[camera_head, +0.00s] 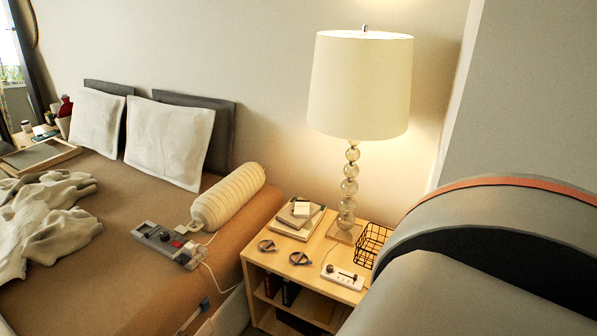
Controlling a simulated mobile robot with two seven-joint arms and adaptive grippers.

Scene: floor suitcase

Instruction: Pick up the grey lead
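No lead stands out clearly as the grey one. Two small dark grey looped items lie on the wooden nightstand (318,244): a left loop (267,246) and a right loop (300,258). They may be coiled leads, but they are too small to tell. A thin pale cable (212,279) runs from the grey box-shaped device (160,238) on the bed down over the bed's edge. Neither of my grippers is in view.
The nightstand also holds a lamp (360,85), stacked books (297,221), a black wire basket (370,244) and a white power strip (343,277). A pale ribbed cylinder (228,197) lies on the brown bed (110,285). The lower right is blocked from view.

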